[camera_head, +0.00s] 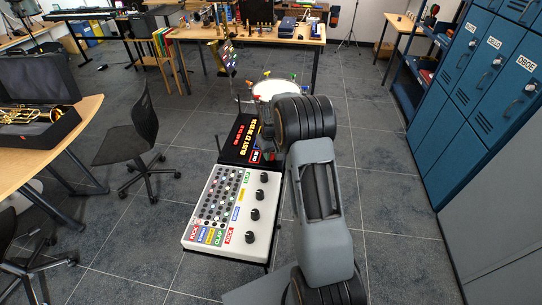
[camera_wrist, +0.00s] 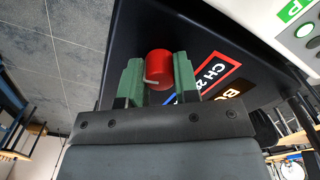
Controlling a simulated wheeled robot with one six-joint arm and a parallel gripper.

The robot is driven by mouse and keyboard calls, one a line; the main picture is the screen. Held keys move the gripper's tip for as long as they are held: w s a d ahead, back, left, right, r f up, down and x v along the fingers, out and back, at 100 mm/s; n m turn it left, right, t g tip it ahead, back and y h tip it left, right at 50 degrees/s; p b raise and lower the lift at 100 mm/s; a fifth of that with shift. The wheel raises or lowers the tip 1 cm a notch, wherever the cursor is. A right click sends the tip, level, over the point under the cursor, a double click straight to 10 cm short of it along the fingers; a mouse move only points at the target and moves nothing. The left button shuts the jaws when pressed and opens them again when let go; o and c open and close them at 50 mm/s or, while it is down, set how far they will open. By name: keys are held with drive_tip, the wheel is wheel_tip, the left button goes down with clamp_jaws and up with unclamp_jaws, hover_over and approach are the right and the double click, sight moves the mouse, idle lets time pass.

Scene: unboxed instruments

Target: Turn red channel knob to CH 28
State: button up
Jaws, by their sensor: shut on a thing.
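The red channel knob (camera_wrist: 158,68) stands on a black panel in the wrist view. My gripper (camera_wrist: 158,64) is shut on it, with one green finger on each side. A white pointer line on the knob faces toward the lower left of that view. In the head view, the black unit (camera_head: 237,147) shows lit red and yellow text, too small to read surely. My arm hides the knob there.
A white drum-pad mixer (camera_head: 216,220) with black knobs and coloured labels stands directly in front of the black unit. A white drum (camera_head: 272,88) is behind it. A black chair (camera_head: 140,140) stands left, blue lockers (camera_head: 478,75) right.

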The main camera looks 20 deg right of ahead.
sight(272, 164)
idle(0.3)
drive_tip(key=o, duration=0.9)
wheel_tip(272, 164, up, 14)
drive_tip(key=shift+f+b, duration=0.1)
drive_tip(key=shift+b, duration=0.45)
drive_tip(key=shift+s+a+r+t, duration=0.6)
drive_tip(key=shift+s+a, duration=1.3)
drive_tip(key=shift+s, duration=2.35)
drive_tip(key=shift+s+a+r+t, duration=0.6)
drive_tip(key=shift+s+a, duration=1.35)
drive_tip(key=shift+s, duration=2.35)
drive_tip(key=shift+s+a+r+t, duration=0.3)
drive_tip(key=shift+s+a+t, duration=0.5)
drive_tip(key=shift+s+a, duration=2.3)
